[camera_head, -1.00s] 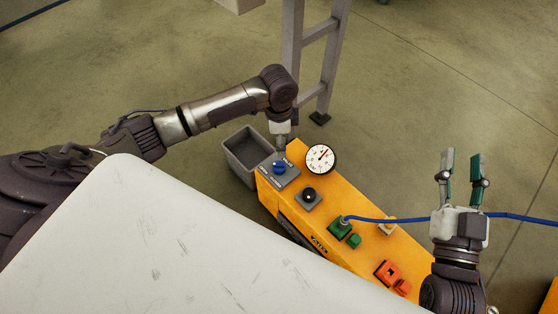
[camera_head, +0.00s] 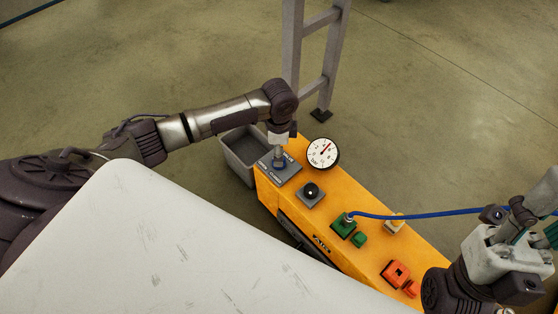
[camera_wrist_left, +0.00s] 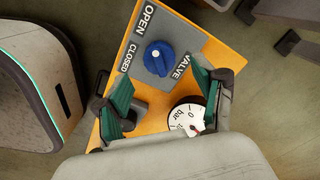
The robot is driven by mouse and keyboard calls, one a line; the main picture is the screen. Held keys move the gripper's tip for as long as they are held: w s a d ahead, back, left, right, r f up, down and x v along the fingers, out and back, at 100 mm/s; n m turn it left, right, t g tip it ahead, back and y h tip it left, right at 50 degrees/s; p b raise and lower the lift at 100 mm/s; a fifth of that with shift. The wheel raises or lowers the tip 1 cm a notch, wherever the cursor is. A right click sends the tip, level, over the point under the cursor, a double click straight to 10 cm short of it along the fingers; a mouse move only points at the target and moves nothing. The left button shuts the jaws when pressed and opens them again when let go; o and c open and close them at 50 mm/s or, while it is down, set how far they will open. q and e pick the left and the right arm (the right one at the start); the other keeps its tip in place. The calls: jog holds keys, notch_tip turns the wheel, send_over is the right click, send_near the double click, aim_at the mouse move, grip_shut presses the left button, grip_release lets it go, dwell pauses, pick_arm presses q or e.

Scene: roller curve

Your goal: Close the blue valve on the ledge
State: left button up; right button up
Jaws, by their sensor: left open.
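The blue valve (camera_wrist_left: 159,58) is a round knob with a raised grip on a grey plate (camera_wrist_left: 187,32) lettered OPEN, CLOSED and VALVE. The plate sits at the far left end of the yellow ledge (camera_head: 345,207). My left gripper (camera_head: 279,158) points down over the valve and mostly hides it in the head view. In the left wrist view its green-padded fingers (camera_wrist_left: 160,80) are open, and the knob shows past the tips, between their lines. Contact cannot be told. My right gripper (camera_head: 535,225) is at the right edge, partly cut off, away from the valve.
A pressure gauge (camera_head: 322,153) stands close beside the valve. A grey bin (camera_head: 237,155) stands behind; a white surface (camera_head: 190,250) fills the front.

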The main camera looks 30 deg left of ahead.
pick_arm(q)
jog(key=shift+f+b, duration=0.75)
jog(key=shift+f, duration=1.65)
jog(key=c, duration=1.1)
